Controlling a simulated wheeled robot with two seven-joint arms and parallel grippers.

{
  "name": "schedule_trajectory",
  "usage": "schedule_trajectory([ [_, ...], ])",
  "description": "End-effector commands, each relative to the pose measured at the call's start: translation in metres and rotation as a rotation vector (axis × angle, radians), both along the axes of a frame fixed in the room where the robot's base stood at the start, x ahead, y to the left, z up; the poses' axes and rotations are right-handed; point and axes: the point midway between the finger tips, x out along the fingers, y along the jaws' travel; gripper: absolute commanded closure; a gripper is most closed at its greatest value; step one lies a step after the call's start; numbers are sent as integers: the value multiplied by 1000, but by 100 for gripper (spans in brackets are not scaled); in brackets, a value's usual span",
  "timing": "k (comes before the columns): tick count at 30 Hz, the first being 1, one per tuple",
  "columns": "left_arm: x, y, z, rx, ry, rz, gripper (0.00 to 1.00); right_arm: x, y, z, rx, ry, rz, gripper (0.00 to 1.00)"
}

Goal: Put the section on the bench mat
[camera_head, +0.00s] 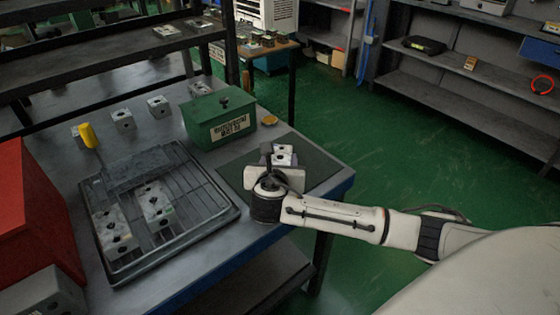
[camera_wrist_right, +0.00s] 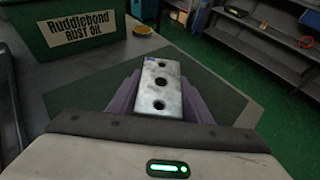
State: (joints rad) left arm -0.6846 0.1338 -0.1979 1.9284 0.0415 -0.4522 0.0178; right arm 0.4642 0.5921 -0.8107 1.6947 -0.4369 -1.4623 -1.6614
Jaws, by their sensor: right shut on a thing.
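My right gripper (camera_head: 274,163) is over the dark green bench mat (camera_head: 322,166) at the right end of the bench. It is shut on the section (camera_head: 285,153), a pale metal block with dark round holes. In the right wrist view the section (camera_wrist_right: 162,92) sits between the two purple-grey fingers, with the bench mat (camera_wrist_right: 228,98) beneath and around it. I cannot tell whether its underside touches the mat. The gripper hides part of the section in the head view. My left gripper is not in view.
A green oil box (camera_head: 219,118) stands just behind and left of the mat. A wire-grid tray (camera_head: 190,185) holds similar blocks (camera_head: 155,204). More blocks (camera_head: 123,121) stand at the back. A red box (camera_head: 35,215) is at left. A small yellow dish (camera_head: 269,119) lies behind the mat.

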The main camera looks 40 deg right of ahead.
Motion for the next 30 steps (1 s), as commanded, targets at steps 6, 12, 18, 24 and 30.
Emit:
schedule_trajectory([
  [6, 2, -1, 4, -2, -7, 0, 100, 1, 0, 3, -1, -6, 1, 97],
  [12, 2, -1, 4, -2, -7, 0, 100, 0, 0, -1, 0, -2, 1, 38],
  [18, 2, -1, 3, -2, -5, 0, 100, 0, 0, -1, 0, -2, 1, 36],
  [24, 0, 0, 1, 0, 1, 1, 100, -2, 3, 3, 1, -1, 1, 36],
  [30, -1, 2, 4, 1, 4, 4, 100, -26, 24, 17, 3, -1, 4, 36],
])
